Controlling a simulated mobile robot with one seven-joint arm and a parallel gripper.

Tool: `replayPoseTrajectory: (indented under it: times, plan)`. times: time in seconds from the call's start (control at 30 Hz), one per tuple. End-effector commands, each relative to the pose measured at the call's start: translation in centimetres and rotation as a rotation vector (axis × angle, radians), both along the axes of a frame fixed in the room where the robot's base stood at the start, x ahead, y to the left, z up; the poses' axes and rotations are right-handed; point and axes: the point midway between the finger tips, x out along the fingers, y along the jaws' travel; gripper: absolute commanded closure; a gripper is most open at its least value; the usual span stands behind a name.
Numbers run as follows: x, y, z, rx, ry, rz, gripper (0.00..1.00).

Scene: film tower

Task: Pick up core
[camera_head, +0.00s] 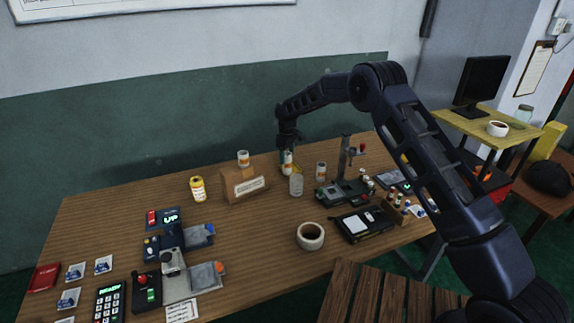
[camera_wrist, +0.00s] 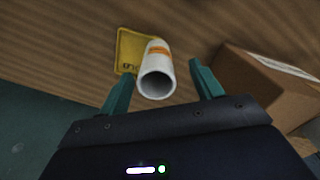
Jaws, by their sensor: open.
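A white hollow tube with an orange band, which looks like a core (camera_wrist: 158,82), stands between the two fingers of my gripper (camera_wrist: 160,74) in the wrist view. Its open end faces the camera, and a gap shows on each side of it. In the head view this core (camera_head: 288,167) is on the table just under my gripper (camera_head: 285,154). My gripper is open, with teal fingers pointing down. Similar white and orange tubes stand to the left (camera_head: 243,158), by the cardboard box, and to the right (camera_head: 321,170).
A cardboard box (camera_head: 240,188) is close to my gripper, at the right in the wrist view (camera_wrist: 265,85). A yellow label (camera_wrist: 130,48) lies beside the core. A clear jar (camera_head: 296,185) stands in front. A small stand device (camera_head: 345,165) is right.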

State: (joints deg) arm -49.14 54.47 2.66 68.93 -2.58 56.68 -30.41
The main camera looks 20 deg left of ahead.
Motion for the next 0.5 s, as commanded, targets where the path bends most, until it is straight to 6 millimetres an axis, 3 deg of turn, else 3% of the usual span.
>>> replayPoseTrajectory:
  times: [0.5]
  plan:
    - [0.5, 0.3, -5.1, 0.0, 0.0, 0.0, 0.35]
